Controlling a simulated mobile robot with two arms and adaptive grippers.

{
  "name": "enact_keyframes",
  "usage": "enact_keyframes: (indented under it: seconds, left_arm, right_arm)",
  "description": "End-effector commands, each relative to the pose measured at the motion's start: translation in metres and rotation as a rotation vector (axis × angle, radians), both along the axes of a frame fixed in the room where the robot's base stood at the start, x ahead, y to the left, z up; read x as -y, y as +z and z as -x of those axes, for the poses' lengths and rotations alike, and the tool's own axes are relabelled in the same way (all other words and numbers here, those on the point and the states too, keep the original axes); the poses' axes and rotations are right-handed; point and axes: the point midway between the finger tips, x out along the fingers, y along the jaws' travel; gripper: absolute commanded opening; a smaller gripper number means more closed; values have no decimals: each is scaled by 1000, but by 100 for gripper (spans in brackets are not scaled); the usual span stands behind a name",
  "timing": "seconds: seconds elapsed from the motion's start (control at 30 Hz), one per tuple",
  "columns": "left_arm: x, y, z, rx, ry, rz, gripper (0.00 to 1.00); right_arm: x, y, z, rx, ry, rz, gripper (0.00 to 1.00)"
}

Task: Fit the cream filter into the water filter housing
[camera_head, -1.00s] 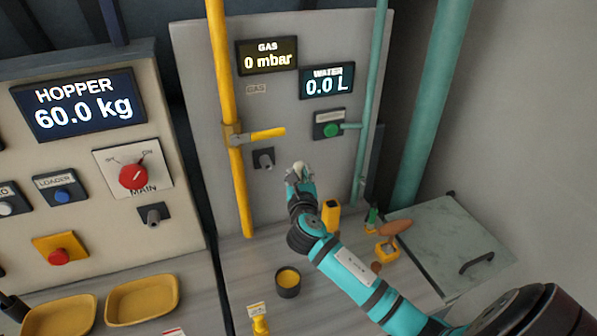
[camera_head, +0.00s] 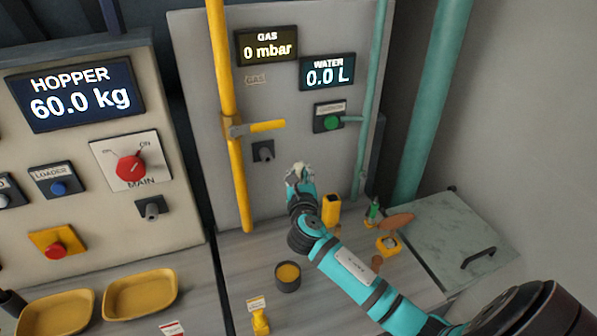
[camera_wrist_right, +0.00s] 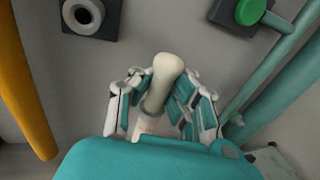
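The cream filter (camera_wrist_right: 164,75) is a pale, rounded cylinder. In the wrist view it stands up between the fingers of my right gripper (camera_wrist_right: 160,102), which is shut on it. In the head view my right gripper (camera_head: 298,177) is in front of the grey wall panel, above the bench, with the pale filter tip (camera_head: 299,167) showing at its top. The filter's lower part is partly hidden by the fingers. I cannot clearly make out the water filter housing. My left gripper is not in view.
The grey panel (camera_head: 200,60) carries a yellow pipe (camera_head: 222,100) and a teal pipe (camera_head: 370,100). Below stand a yellow block (camera_head: 331,209), a dark cup (camera_head: 288,283), a green-topped item (camera_head: 374,210) and a yellow ring-like part (camera_head: 389,244). A grey lidded box (camera_head: 445,230) is at right.

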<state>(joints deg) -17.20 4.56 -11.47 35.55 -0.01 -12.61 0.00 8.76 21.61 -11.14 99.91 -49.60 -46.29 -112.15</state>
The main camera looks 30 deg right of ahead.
Motion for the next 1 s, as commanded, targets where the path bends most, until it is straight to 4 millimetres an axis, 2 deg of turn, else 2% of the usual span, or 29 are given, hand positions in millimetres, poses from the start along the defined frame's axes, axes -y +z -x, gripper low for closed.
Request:
enact_keyframes:
  seconds: [1.0]
  left_arm:
    - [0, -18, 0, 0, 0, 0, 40]
  right_arm:
    - [0, -26, 0, 1, 0, 0, 0]
